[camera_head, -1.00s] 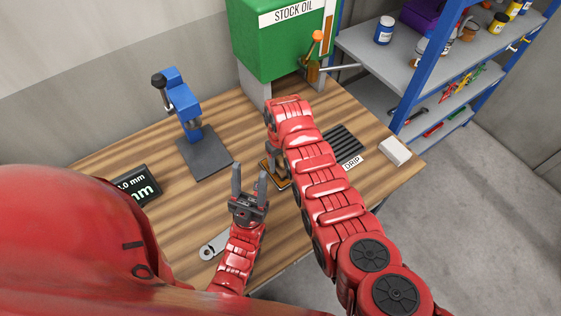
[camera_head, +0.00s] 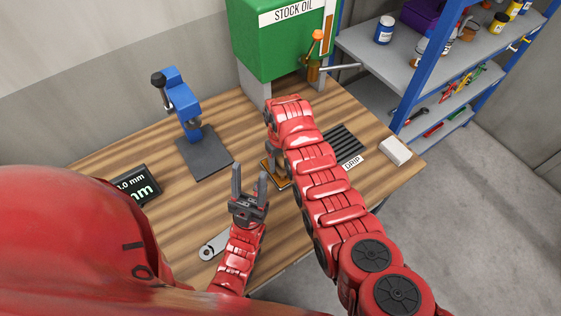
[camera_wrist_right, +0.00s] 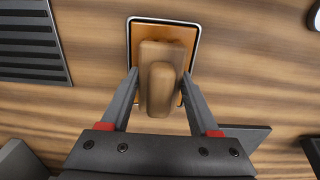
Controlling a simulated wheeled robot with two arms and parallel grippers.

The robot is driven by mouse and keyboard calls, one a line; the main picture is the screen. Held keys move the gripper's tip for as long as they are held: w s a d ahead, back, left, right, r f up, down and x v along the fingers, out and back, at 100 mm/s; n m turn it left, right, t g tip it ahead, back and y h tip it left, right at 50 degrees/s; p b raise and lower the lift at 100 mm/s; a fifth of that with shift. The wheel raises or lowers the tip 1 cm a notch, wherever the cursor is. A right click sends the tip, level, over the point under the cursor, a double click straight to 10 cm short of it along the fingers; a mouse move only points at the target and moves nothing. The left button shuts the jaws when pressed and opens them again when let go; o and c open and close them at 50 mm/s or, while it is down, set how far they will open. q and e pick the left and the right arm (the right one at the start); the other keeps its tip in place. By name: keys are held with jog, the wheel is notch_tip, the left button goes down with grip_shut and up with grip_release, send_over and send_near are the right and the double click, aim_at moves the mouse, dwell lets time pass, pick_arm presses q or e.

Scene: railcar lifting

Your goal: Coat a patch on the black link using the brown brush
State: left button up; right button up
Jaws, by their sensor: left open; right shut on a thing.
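The brown brush (camera_wrist_right: 160,75) is between the fingers of my right gripper (camera_wrist_right: 160,92), which is shut on it. It is over a small tray with an orange-brown inside (camera_wrist_right: 187,27); whether it touches the bottom I cannot tell. In the head view my right arm hides the brush and much of this tray (camera_head: 266,172). A link (camera_head: 218,241) with a round holed end lies at the table's front edge and looks grey here. My left gripper (camera_head: 249,187) is open and empty above the table, beyond and right of the link, partly covering that area.
A black drip grate (camera_head: 345,143) and a white block (camera_head: 396,151) lie to the right. A blue stand (camera_head: 182,105) on a dark plate and a display (camera_head: 138,187) stand left. The green stock oil tank (camera_head: 270,45) is at the back. Bare wood lies between.

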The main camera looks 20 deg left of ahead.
aim_at(281, 157)
dwell(0.3)
notch_tip(281, 157, up, 2)
jog(key=shift+p, duration=0.65)
jog(key=shift+r+p, duration=0.55)
jog(key=shift+r, duration=1.95)
